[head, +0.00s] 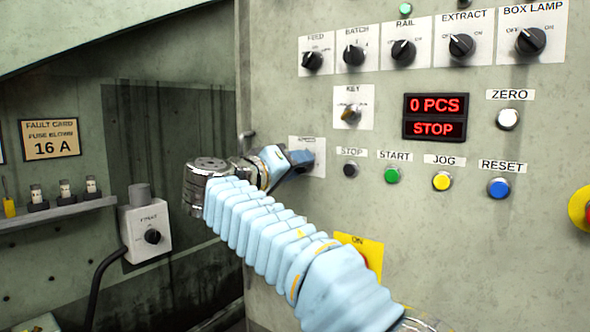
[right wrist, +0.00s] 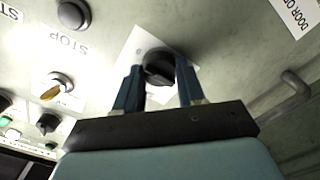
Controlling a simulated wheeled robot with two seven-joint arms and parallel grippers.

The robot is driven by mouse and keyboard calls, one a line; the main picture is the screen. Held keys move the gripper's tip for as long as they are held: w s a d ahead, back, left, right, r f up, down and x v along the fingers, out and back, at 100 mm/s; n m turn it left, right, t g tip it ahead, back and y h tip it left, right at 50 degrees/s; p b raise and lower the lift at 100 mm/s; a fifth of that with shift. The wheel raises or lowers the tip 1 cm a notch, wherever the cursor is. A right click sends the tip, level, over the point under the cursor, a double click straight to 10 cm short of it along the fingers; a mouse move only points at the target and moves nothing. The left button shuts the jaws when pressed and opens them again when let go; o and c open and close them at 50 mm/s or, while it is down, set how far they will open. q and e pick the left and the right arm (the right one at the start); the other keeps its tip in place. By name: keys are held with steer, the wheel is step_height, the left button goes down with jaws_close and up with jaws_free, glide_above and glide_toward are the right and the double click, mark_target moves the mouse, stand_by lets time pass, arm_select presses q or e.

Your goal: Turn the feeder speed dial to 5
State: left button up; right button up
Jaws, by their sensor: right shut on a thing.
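The feeder speed dial is a dark knob (right wrist: 158,66) on a white plate, best seen in the right wrist view. In the head view its white plate (head: 318,146) shows below the key switch, its label too small to read and the knob mostly hidden by my gripper. My right gripper (head: 299,159) reaches the panel there. In the right wrist view its two dark blue fingers (right wrist: 158,78) stand on either side of the knob, shut on it. The dial's pointer and setting cannot be read. My left gripper is not in view.
Beside the plate are the black STOP button (head: 350,170) and green START button (head: 392,175). The key switch (head: 351,114) sits above. A red display (head: 435,118) reads 0 PCS and STOP. A bent door handle (right wrist: 297,84) is close by. A grey box (head: 150,228) with a knob hangs left.

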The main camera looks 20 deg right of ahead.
stand_by(0.3)
steer(key=o, duration=1.1)
steer(key=shift+c, duration=0.2)
steer(key=v, duration=1.3)
steer(key=shift+s+a+p, duration=0.2)
steer(key=shift+a+p, duration=0.1)
